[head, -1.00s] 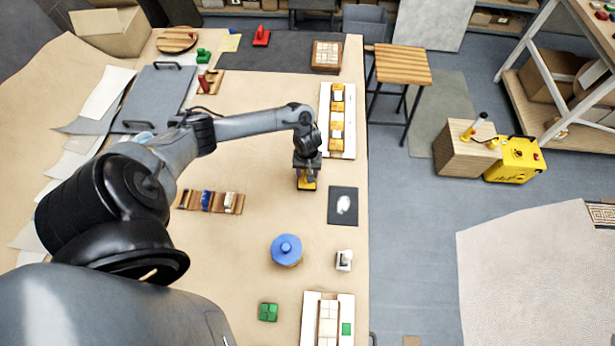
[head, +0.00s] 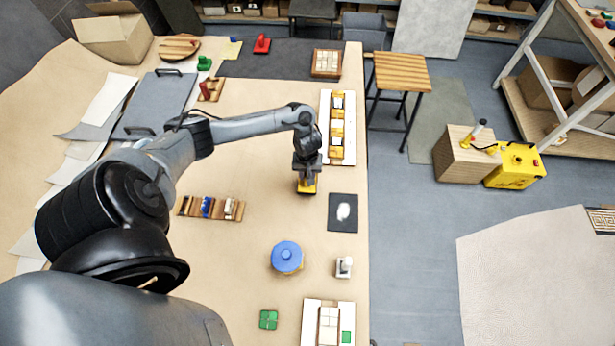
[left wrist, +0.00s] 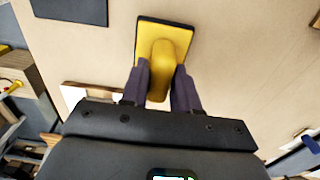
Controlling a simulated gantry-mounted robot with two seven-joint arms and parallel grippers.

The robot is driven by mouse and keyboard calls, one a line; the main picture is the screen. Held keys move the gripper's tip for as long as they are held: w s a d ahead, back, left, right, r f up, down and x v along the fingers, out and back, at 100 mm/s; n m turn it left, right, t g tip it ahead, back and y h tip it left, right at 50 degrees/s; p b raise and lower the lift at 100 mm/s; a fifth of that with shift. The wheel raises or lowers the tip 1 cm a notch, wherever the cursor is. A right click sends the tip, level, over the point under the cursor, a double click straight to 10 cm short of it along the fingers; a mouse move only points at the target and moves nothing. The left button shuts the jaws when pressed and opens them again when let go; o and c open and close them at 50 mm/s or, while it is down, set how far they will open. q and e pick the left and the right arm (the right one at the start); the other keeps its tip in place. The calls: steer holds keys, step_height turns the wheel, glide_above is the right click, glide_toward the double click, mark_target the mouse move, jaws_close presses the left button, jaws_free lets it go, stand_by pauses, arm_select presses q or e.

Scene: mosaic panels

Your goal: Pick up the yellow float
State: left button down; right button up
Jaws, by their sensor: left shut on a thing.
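The yellow float (head: 307,188) is below my left gripper (head: 307,180) on the tan table, left of the dark mat. In the left wrist view the float (left wrist: 176,33) shows a yellow plate with a dark edge and a rounded yellow handle. My left gripper (left wrist: 161,85) is shut on that handle, with one dark finger on each side. I cannot tell whether the float touches the table or is slightly above it. My right gripper is not in view.
A blue-lidded pot (head: 287,257) and a tool rack (head: 185,206) stand nearby. Bare table lies between them.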

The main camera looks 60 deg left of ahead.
arm_select(q)
steer(key=w+d+r+p, duration=0.3)
steer(key=d+r, duration=0.5)
steer(key=d, duration=0.3)
steer(key=shift+w+p, duration=0.35)
steer(key=shift+p, duration=0.15)
steer(key=shift+d, duration=0.1)
